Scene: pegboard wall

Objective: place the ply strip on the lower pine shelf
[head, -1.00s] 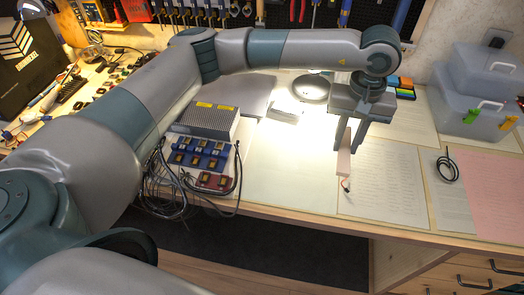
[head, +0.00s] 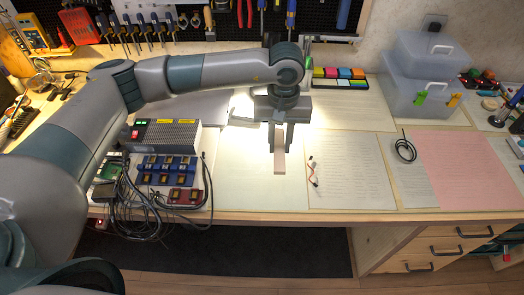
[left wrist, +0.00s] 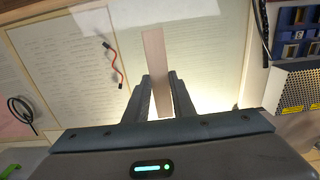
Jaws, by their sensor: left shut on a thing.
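The ply strip (head: 279,162) is a thin, pale, narrow piece held by my left gripper (head: 277,142). It hangs down from between the fingers over the bench, left of a small red wire. In the left wrist view the strip (left wrist: 154,52) sticks out lengthwise past the fingertips, with the left gripper's fingers (left wrist: 160,80) on both sides of it. I cannot tell whether its lower end touches the bench. I cannot make out the lower pine shelf for certain. My right gripper is out of view.
The bench has paper sheets (head: 350,185), a red wire (head: 313,172), a black cable coil (head: 404,150) and clear boxes (head: 427,85). A power supply (head: 165,136) and blue modules (head: 168,170) stand left. Tools hang on the pegboard behind. The pale mat (head: 250,190) has free room.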

